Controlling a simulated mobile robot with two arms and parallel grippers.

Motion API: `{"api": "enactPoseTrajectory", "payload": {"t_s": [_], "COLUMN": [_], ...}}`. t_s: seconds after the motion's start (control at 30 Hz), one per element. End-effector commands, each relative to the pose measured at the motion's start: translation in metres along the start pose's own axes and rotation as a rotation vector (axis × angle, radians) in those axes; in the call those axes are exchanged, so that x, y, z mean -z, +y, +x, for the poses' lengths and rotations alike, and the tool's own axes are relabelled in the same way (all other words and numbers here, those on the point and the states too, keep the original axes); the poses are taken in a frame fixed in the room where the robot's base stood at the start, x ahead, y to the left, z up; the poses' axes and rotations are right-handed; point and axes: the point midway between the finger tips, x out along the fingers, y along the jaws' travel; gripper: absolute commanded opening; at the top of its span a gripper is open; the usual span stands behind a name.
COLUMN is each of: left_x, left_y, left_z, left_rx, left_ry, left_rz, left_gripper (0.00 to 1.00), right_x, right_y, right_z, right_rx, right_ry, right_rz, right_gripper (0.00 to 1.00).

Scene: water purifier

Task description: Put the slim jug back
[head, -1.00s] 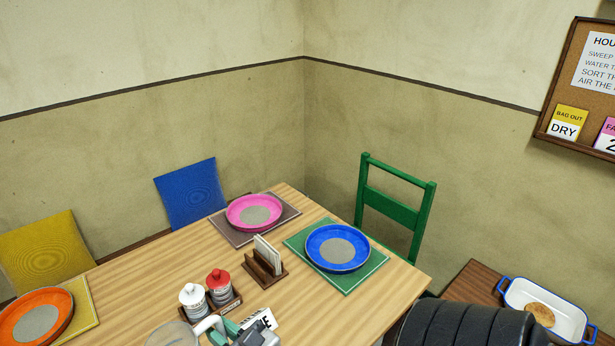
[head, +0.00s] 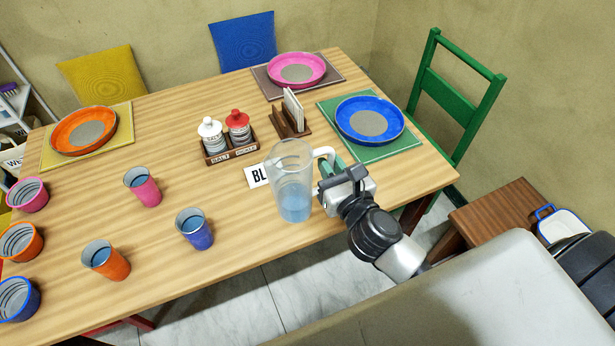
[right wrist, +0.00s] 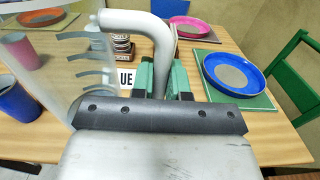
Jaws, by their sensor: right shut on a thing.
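The slim jug (head: 293,183) is clear, with a white handle and bluish water in its lower part. It is upright at the table's near edge; I cannot tell whether its base touches the table. My right gripper (head: 332,180) is shut on the jug's handle, at the jug's right side. In the right wrist view the handle (right wrist: 157,35) runs down between the green fingers (right wrist: 160,80), and the clear jug wall with dark marks (right wrist: 75,70) is at the left. My left gripper is not in view.
A white card (head: 257,176), partly hidden by the jug, lies behind it on the table (head: 235,270). A salt-and-pepper caddy (head: 231,154) and napkin holder (head: 290,118) stand farther back. A blue cup (head: 195,229), a pink cup (head: 142,187) and other cups stand left. A blue plate (head: 369,121) is right.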

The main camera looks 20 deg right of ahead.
Motion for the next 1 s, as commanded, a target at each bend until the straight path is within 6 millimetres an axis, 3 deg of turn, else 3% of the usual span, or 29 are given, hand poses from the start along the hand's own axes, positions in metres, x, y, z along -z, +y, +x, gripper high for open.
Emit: {"api": "enactPoseTrajectory", "payload": {"t_s": [0.2, 0.33, 0.53, 0.8, 1.0], "left_x": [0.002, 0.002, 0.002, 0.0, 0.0], "left_y": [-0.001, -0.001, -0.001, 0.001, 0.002], "left_z": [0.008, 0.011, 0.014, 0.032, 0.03], "left_rx": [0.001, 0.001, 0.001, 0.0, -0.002], "left_ry": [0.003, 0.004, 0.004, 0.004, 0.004], "left_rz": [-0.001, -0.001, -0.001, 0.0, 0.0], "left_gripper": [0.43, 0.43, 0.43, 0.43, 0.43], "right_x": [0.027, 0.037, 0.046, 0.082, 0.08], "right_y": [0.012, 0.016, 0.017, 0.017, 0.017], "right_z": [0.045, 0.061, 0.067, 0.067, 0.067], "right_rx": [0.0, -0.001, 0.0, 0.0, -0.001], "right_ry": [-0.004, -0.003, -0.002, -0.001, -0.002], "right_rz": [0.003, 0.002, 0.002, 0.003, 0.001], "right_gripper": [0.0, 0.0, 0.0, 0.0, 0.0]}}
